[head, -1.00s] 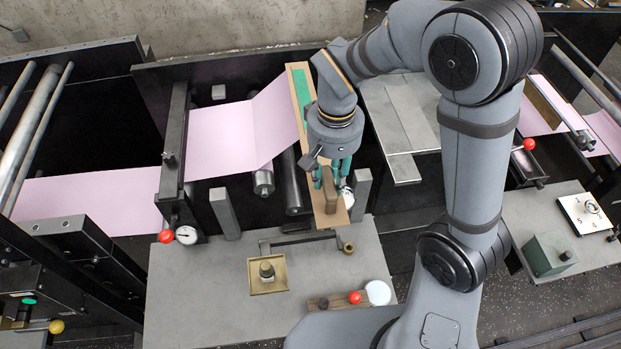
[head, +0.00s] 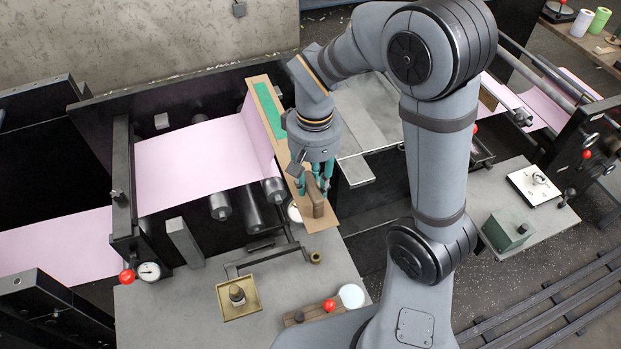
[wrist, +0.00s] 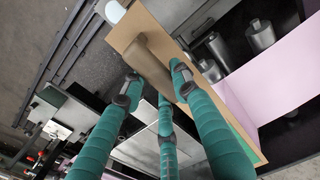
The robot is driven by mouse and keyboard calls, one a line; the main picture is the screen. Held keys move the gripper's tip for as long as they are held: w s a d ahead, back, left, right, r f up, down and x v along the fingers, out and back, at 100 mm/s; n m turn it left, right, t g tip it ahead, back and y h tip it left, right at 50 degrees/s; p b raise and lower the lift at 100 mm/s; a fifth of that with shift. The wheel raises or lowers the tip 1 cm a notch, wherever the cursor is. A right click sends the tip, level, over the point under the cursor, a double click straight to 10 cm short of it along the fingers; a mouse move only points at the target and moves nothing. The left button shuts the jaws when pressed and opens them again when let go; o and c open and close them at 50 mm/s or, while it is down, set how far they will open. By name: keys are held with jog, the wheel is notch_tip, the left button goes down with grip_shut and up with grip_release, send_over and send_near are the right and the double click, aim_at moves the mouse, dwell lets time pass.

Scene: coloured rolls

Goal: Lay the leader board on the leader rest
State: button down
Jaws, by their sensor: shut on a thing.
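The leader board (head: 266,103) is a long tan board with a green strip at its far end and a brown handle (head: 318,205) near its front end. My gripper (head: 314,185) is shut on the handle and holds the board above the machine, next to the edge of the pink sheet (head: 200,150). The wrist view also shows the board (wrist: 202,62) and the handle (wrist: 150,62) between my fingers. I cannot tell for certain which part is the leader rest. Flat grey plates (head: 365,118) lie just right of the board, partly behind my arm.
Bare rollers (head: 220,205) lie left of the board. A grey post (head: 185,243) stands on the front table beside a dial (head: 149,271). A green box (head: 508,230) stands right of my arm.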

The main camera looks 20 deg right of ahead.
jog(key=shift+d, duration=0.1)
dwell(0.8)
jog(key=w+d+f, duration=0.2)
jog(key=d+f, duration=0.3)
jog(key=f, duration=0.2)
jog(key=shift+w+d+f, duration=0.25)
jog(key=shift+w+f, duration=0.05)
jog(key=shift+f, duration=0.1)
jog(key=shift+f+b, duration=0.5)
jog(key=shift+f, duration=0.1)
dwell(0.4)
jog(key=c, duration=1.3)
grip_release()
jog(key=shift+o, duration=0.2)
jog(key=shift+s, duration=0.1)
jog(key=shift+r, duration=0.1)
notch_tip(320, 180, up, 12)
